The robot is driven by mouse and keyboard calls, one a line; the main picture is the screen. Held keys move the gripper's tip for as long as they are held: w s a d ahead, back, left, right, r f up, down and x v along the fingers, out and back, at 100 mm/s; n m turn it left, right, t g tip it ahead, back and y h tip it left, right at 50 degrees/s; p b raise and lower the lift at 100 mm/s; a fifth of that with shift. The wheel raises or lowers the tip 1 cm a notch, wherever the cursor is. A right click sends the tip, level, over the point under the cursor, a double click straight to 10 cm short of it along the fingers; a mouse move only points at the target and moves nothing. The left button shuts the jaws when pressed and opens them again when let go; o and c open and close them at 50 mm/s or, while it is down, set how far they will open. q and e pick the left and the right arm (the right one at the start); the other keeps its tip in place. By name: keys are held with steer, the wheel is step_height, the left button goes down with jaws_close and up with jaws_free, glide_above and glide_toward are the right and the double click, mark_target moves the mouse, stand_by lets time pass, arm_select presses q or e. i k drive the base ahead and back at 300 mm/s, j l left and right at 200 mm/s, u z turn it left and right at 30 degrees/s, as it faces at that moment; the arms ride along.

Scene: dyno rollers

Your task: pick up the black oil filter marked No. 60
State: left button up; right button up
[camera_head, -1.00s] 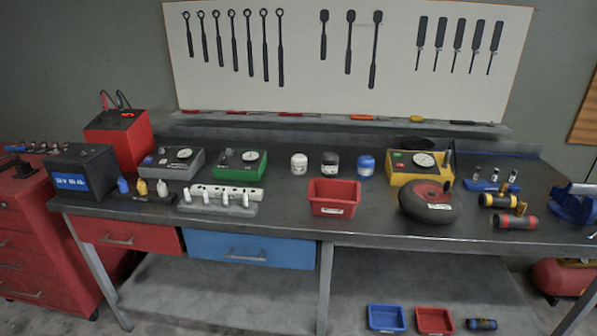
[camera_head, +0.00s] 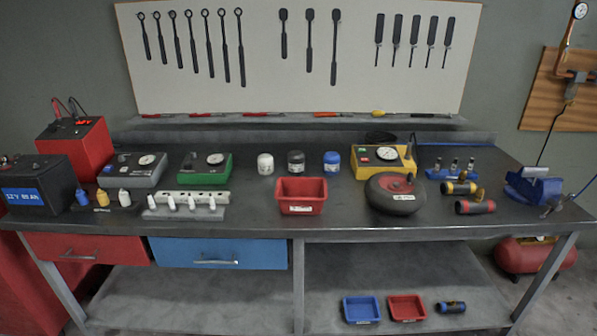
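A small black canister (camera_head: 296,163) with a pale label stands upright on the workbench, between a white canister (camera_head: 265,164) and a blue canister (camera_head: 331,162). It fits the black oil filter, but its label is too small to read. The three stand apart in a row behind the red bin. Neither of my grippers is in view.
A green gauge box (camera_head: 205,169) is left of the canisters. A yellow gauge box (camera_head: 383,160) and a black round thing (camera_head: 394,194) are right.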

mark_target(296, 159)
steer(key=i+l+z, duration=0.25)
steer(key=i+l, duration=0.45)
steer(key=l, duration=0.2)
steer(key=i+l+z, duration=0.25)
steer(key=i+l, duration=0.5)
steer(key=u, duration=1.4)
steer(key=k+z, duration=0.2)
steer(key=i+j, duration=0.05)
steer(key=i, duration=0.05)
